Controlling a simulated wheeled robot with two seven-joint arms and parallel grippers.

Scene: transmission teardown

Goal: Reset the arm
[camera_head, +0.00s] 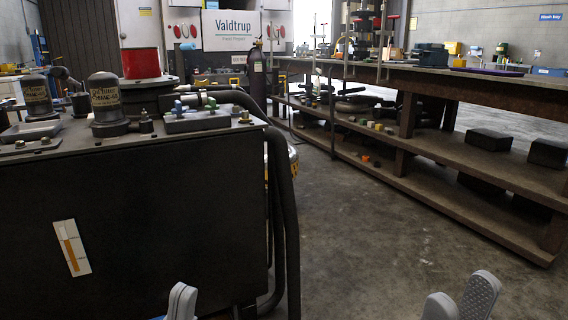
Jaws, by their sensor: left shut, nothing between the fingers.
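My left gripper (181,301) shows at the bottom edge, left of the middle, in front of the dark machine. Its pale grey fingers are together, with nothing seen between them. My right gripper (460,302) shows at the bottom edge toward the right, over the concrete floor. Its two grey fingers stand apart with an empty gap between them. Only the fingertips of both grippers are in view; the arms are hidden below the picture edge.
A large dark machine (130,225) fills the left, with black hoses (284,215) down its right side. A red cylinder (141,63) stands on top. A long workbench (455,84) with lower shelves runs along the right. Bare floor (385,235) lies between.

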